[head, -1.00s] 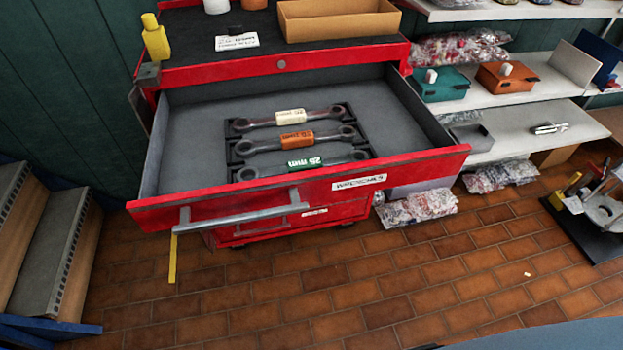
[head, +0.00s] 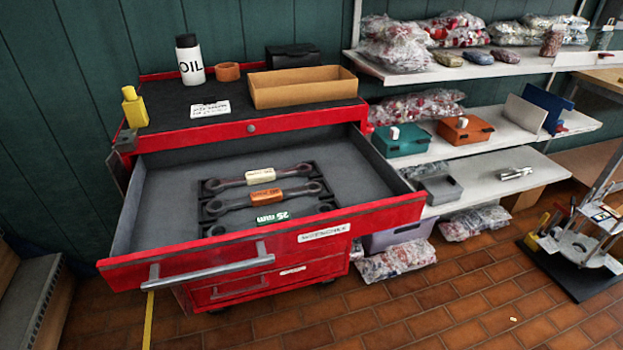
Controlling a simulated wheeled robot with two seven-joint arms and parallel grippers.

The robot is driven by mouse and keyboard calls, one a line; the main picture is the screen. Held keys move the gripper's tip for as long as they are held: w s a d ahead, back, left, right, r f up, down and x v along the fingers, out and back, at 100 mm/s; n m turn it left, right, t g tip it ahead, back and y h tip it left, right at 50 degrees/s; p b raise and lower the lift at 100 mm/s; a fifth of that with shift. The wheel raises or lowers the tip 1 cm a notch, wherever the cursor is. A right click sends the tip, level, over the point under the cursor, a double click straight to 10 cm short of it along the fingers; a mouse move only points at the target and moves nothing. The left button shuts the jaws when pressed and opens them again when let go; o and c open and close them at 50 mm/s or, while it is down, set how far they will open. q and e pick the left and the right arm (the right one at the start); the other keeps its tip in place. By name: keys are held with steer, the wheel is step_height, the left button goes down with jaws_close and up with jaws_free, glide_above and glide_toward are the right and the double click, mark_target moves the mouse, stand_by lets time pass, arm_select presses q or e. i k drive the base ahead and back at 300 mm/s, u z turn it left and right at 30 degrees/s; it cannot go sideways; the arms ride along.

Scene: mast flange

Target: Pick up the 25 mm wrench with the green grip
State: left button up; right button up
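The wrench with the green grip marked 25 (head: 272,217) lies in the front slot of a dark holder (head: 325,191) inside the open top drawer (head: 160,198) of a red tool cabinet. The drawer's front wall partly hides its near edge. Behind it lie a wrench with an orange grip (head: 265,196) and one with a cream grip (head: 260,174). All three lie roughly side by side, left to right. Neither of my grippers shows in the head view.
On the cabinet top stand an OIL bottle (head: 189,60), a yellow bottle (head: 134,107) and an open cardboard box (head: 303,87). The drawer handle (head: 211,268) sticks out in front. Loaded shelves (head: 500,135) stand at right. Brick floor (head: 400,318) is clear in front.

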mark_target(270, 219)
steer(key=z, duration=0.05)
steer(key=i, duration=0.85)
steer(key=u, duration=0.65)
